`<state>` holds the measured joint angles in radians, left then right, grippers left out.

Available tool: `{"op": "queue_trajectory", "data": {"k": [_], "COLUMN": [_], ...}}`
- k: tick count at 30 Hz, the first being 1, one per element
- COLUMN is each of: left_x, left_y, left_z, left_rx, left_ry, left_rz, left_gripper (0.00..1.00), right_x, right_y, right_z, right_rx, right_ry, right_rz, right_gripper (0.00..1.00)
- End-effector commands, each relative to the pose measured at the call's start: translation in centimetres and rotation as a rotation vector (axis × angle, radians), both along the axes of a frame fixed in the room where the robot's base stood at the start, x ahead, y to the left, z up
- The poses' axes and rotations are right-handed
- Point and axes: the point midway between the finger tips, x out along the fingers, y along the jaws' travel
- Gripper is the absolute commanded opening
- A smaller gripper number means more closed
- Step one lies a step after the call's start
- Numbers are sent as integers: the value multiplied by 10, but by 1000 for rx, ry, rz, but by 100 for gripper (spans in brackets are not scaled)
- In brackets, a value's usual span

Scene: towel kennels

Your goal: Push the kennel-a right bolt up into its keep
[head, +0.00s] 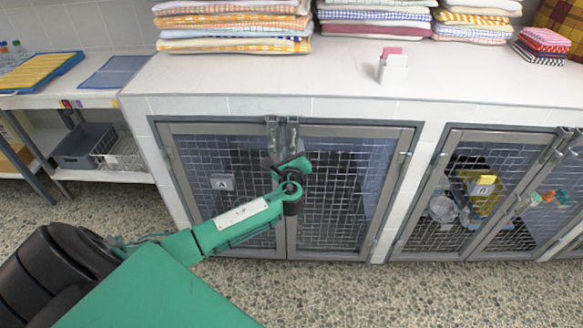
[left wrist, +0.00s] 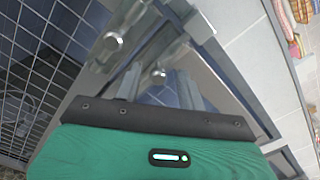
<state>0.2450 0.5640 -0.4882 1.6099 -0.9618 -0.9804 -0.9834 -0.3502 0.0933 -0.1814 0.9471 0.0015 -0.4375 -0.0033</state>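A double-door mesh kennel (head: 330,190) stands in the middle of the head view, with a left bolt (head: 272,128) and a right bolt (head: 293,128) side by side at the top where its doors meet. Its grey label plate (head: 222,182) is too small to read. My left gripper (head: 284,158) is just below these bolts and hides their lower parts. In the left wrist view its fingers (left wrist: 158,88) are apart, with a round metal knob (left wrist: 158,75) showing between them. A second knob (left wrist: 113,40) is up and left. Contact cannot be told. My right gripper is not in view.
Folded towels (head: 235,25) and a small card holder (head: 393,68) are on the white top (head: 330,75). A side shelf (head: 85,95) is at left. The speckled floor in front is clear.

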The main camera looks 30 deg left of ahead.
Motion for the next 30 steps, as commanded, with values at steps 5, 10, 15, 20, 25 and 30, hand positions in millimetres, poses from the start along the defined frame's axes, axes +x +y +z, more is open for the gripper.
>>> {"op": "queue_trajectory", "data": {"k": [5,10,15,20,25,30], "left_x": [-37,-66,-84,-90,-90,-90], "left_y": [-23,-41,-52,-55,-56,-56], "left_z": [-2,-1,0,1,1,1], "left_rx": [-3,-3,-2,-1,-1,-1], "left_ry": [1,-1,-1,-2,-2,-2], "left_rz": [-3,-2,0,0,0,0], "left_gripper": [40,40,40,40,40,40], "right_x": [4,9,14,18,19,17], "right_y": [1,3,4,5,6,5], "right_z": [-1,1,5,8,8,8], "right_rx": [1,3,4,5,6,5], "right_ry": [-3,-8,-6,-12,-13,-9], "right_rz": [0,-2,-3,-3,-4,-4], "right_gripper": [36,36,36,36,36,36]}}
